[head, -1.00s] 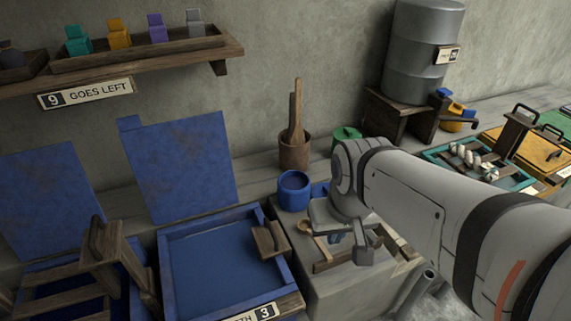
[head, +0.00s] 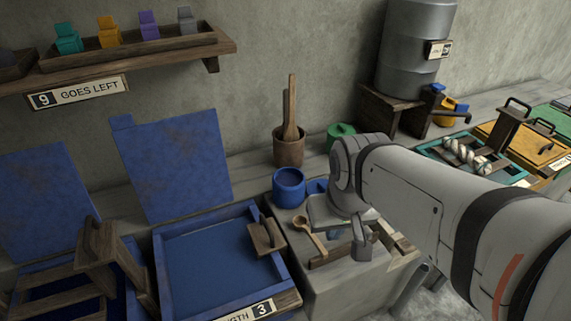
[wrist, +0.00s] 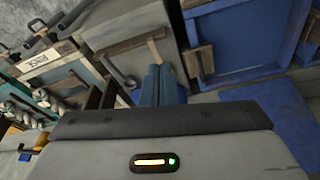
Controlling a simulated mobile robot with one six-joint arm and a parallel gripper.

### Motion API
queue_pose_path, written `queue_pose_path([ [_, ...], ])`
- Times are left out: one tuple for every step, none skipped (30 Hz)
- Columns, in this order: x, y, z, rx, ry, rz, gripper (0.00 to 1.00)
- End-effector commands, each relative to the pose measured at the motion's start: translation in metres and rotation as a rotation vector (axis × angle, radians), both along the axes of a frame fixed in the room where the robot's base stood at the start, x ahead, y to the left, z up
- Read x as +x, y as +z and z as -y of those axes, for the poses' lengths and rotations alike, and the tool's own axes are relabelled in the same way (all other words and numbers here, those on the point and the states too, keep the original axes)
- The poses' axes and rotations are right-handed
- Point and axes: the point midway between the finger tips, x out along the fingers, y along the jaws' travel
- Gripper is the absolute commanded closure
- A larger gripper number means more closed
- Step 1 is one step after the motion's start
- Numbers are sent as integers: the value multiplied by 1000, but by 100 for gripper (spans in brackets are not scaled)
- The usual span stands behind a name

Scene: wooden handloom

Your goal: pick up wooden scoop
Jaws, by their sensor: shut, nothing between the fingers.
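The wooden scoop (head: 302,224) lies on the grey worktop, between the blue tray and my gripper. Its round bowl is at the upper left and its handle runs down to the right, ending beside a wooden strip.
A blue pot (head: 289,188) stands behind the scoop. A blue tray (head: 158,270) with a wooden handle block (head: 267,238) is left of it. A wooden mortar with sticks (head: 289,150) and a green-lidded pot (head: 340,134) stand farther back. A wooden strip (head: 330,256) borders the scoop's near side.

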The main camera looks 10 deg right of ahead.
Motion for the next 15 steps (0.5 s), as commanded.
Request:
queue_pose_path([
  [0,0,0,0,0,0,100],
  [0,0,0,0,0,0,100],
  [0,0,0,0,0,0,100],
  [0,0,0,0,0,0,100],
  [0,0,0,0,0,0,100],
  [0,0,0,0,0,0,100],
  [0,0,0,0,0,0,100],
  [0,0,0,0,0,0,100],
  [0,0,0,0,0,0,98],
  [0,0,0,0,0,0,96],
  [1,-1,0,-1,1,-2,93],
  [3,-2,0,-4,2,-5,90],
  [5,-3,1,-7,5,-9,88],
  [8,-5,1,-13,7,-14,85],
  [13,-9,2,-23,13,-22,82],
])
